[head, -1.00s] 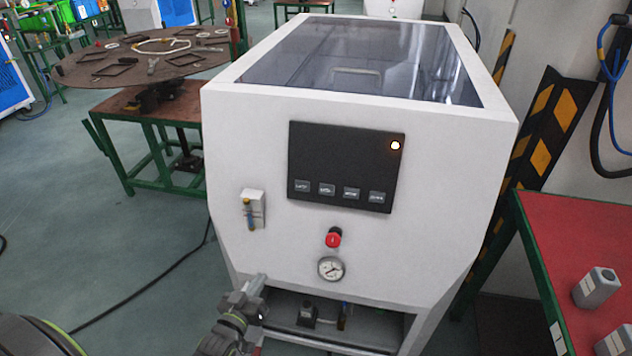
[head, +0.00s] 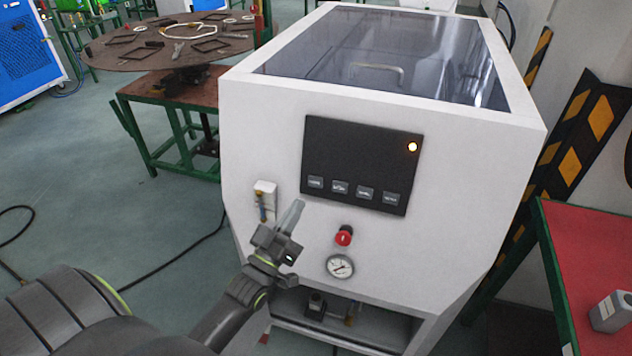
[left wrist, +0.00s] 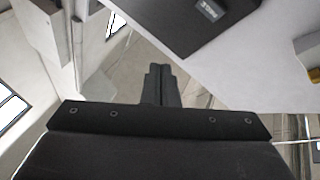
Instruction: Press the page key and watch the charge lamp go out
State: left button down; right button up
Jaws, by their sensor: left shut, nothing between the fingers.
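The gas generator (head: 270,140) is a white cabinet with a black control panel (head: 350,162) on its front. In the left wrist view, the shut fingers (left wrist: 160,72) point toward the generator, with one key (left wrist: 211,9) at the top. My right gripper is out of view.
Below the panel are a red knob (head: 344,236) and a round gauge (head: 340,266). A small valve fitting (head: 264,201) projects left of the gripper. A red-topped table (head: 590,240) stands at the right, and a round work table (head: 125,48) at the back left.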

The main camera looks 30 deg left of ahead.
pick_arm(q)
jog(key=shift+w+f, duration=0.1)
jog(key=b, duration=0.3)
send_near(317, 178)
notch_tip(317, 178, up, 4)
jog(key=w, duration=0.3)
jog(key=shift+w+d+f+b, duration=0.3)
jog(key=shift+w+b, duration=0.15)
jog(key=shift+w, duration=0.1)
jog(key=shift+w, duration=0.1)
dwell(1.1)
jog(key=shift+w+a+f, duration=0.1)
jog(key=shift+w+f, duration=0.05)
jog(key=shift+w, duration=0.15)
jog(key=shift+w+a+f+b, duration=0.1)
jog(key=shift+w+b, duration=0.3)
jog(key=shift+b, duration=0.05)
dwell(0.6)
jog(key=shift+s, duration=0.1)
jog(key=shift+s+d+r+p, duration=0.1)
jog(key=shift+s+r+p, duration=0.05)
jog(key=shift+s+p, duration=0.2)
jog(key=shift+s+d+r+p, duration=0.1)
jog(key=shift+s+d+p, duration=0.1)
jog(key=shift+s, duration=0.15)
